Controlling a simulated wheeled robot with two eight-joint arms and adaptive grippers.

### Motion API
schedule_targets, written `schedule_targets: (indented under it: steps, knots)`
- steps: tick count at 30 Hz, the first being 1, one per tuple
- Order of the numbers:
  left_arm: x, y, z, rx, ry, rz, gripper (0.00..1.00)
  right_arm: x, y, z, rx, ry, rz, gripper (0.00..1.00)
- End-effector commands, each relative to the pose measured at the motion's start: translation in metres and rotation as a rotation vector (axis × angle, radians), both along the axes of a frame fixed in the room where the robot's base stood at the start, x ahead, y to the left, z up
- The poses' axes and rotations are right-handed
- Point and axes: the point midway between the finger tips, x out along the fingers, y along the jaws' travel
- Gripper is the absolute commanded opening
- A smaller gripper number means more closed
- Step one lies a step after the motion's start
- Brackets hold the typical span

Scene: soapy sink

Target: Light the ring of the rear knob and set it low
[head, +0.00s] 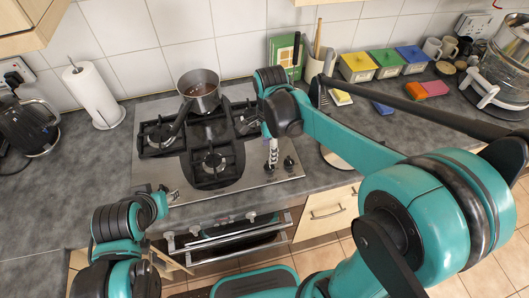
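The gas hob (150,180) is a steel plate with black pan supports and burners. A saucepan (199,92) stands on its rear burner, its handle toward the front left. At the hob's right front are dark knobs; one (289,163) is in clear view and another (269,171) sits just below my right gripper. I cannot tell which is the rear knob. My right gripper (272,158) points down over the knobs, very close to one; contact and finger opening are unclear. My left gripper (166,194) is low at the hob's front left, away from the knobs. No flame shows.
An oven (225,240) with a rail handle is below the hob. A kettle (28,125) and paper roll (93,95) stand left. Lidded boxes (385,64), sponges (425,89) and a glass bowl (508,60) are at right. The left counter front is clear.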

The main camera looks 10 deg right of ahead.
Motion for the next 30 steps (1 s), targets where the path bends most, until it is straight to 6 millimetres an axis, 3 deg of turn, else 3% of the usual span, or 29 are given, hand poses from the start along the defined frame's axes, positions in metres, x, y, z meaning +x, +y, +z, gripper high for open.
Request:
schedule_targets:
  steps: [12,24,26,30]
  knots:
    - [0.000,0.000,-0.024,0.000,0.000,0.000,0.41,0.000,0.000,-0.065,0.000,-0.002,0.001,0.52]
    - [0.000,0.000,-0.025,0.000,0.000,0.000,0.41,0.000,0.000,-0.073,0.000,-0.002,0.002,0.52]
    - [0.000,0.000,-0.025,0.000,0.000,0.000,0.41,0.000,0.000,-0.073,0.000,-0.002,0.002,0.39]
    - [0.000,0.000,-0.025,0.000,0.000,0.000,0.41,0.000,0.000,-0.073,0.000,-0.002,0.002,0.02]
